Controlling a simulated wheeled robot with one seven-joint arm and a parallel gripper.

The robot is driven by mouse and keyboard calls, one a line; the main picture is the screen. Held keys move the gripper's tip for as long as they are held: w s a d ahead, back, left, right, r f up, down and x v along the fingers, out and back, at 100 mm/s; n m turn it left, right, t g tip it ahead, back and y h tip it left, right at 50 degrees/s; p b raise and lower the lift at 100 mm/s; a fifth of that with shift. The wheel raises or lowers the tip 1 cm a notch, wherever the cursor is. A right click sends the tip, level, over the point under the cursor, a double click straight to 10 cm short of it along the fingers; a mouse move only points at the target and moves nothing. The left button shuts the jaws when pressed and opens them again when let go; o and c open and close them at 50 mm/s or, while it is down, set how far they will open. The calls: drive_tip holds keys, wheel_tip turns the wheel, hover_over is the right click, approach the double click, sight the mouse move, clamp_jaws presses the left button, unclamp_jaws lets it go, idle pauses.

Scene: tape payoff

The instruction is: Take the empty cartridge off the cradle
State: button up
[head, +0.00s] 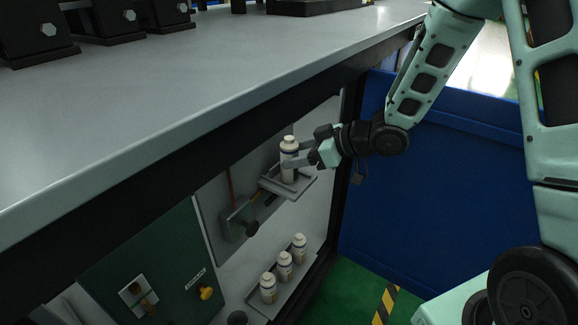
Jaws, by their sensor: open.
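A white, bottle-like cartridge (288,174) with a dark band stands upright on the small grey cradle (297,192), which juts from the panel under the worktop. My gripper (292,161) comes in from the right at the height of the cartridge's upper body. Its fingers are open and reach to the cartridge, with one finger seen across its front. The far finger is mostly hidden, and I cannot tell whether either finger touches it.
Three similar bottles (285,259) stand on a lower shelf below the cradle. The worktop edge (170,132) overhangs above. A blue wall (440,180) stands behind my arm.

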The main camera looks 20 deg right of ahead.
sight(283, 157)
drive_tip(key=b+x, duration=0.3)
drive_tip(key=x, duration=0.1)
drive_tip(key=shift+w+f, duration=0.25)
drive_tip(key=shift+w+a+f, duration=0.1)
drive_tip(key=shift+w+a, duration=0.1)
drive_tip(key=shift+w, duration=0.05)
drive_tip(key=c, duration=1.2)
